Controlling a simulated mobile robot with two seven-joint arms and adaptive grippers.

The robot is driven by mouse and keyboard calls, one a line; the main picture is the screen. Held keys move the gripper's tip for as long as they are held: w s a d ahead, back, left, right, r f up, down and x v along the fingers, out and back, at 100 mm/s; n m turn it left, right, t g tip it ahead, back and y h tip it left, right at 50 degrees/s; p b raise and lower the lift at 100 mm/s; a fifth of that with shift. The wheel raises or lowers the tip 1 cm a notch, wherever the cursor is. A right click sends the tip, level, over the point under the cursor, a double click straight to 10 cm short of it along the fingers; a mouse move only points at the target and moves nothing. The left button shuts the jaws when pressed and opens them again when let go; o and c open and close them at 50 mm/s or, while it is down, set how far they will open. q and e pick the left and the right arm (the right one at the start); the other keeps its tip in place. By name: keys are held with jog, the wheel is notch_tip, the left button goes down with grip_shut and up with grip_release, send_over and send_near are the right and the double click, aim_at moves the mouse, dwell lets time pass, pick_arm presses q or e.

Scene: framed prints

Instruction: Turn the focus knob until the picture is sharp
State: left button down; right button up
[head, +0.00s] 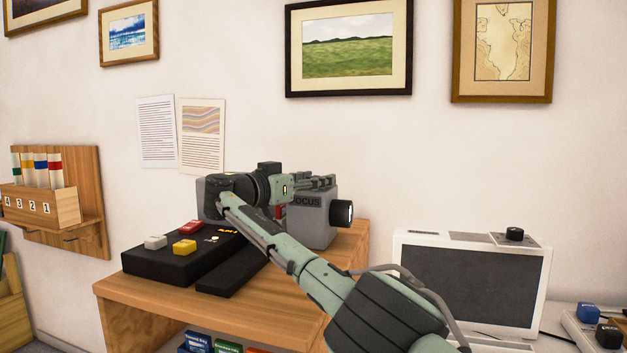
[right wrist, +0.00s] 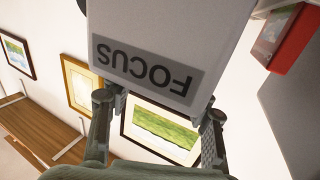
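The grey box labelled FOCUS (head: 318,222) stands on the wooden desk, with a dark knob with a pale face (head: 341,212) on its right side. My right gripper (head: 328,182) is at the top of this box, left of and above the knob, and hides part of the box. In the right wrist view the two fingers are spread apart (right wrist: 160,108), with the upside-down FOCUS label (right wrist: 146,72) just beyond them; nothing is clearly held. A white-framed screen (head: 470,285) at right is plain dark grey. My left gripper is not in view.
A black console (head: 175,262) with white, yellow and red buttons sits on the desk (head: 290,310) beside the box. A black knob (head: 515,233) tops the screen unit. Framed prints (head: 350,48) hang on the wall. A tube rack (head: 45,205) is at left.

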jog(key=shift+a, duration=0.1)
jog(key=v, duration=1.1)
jog(key=shift+s+a, duration=0.25)
jog(key=shift+s, duration=0.1)
